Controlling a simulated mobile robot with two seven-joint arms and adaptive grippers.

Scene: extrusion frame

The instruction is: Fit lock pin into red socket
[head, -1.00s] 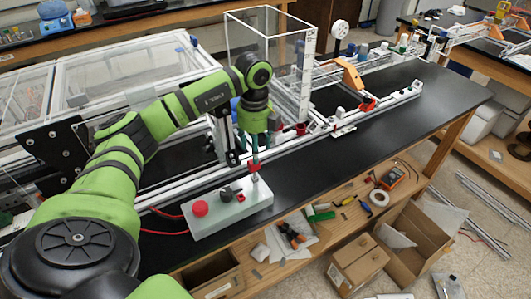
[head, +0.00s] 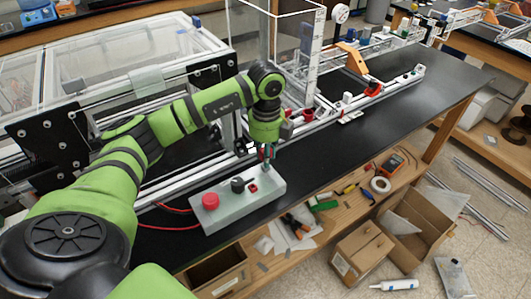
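My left gripper (head: 267,158) points down just above the far right part of a grey control box (head: 218,216). Its fingers are small and dark. A little red shows at the fingers, but I cannot tell whether this is the lock pin or whether the fingers are shut on it. A small red piece (head: 310,114), possibly the red socket, sits by the aluminium rail to the right of and beyond the gripper. Its opening is too small to make out. My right gripper is not in view.
The box carries a red button (head: 210,201), a black knob (head: 238,185) and a small red switch (head: 253,188). A clear-walled frame (head: 305,50) stands behind the gripper. An orange bracket (head: 353,58) is farther along the rail. The black bench top (head: 400,117) at right is clear.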

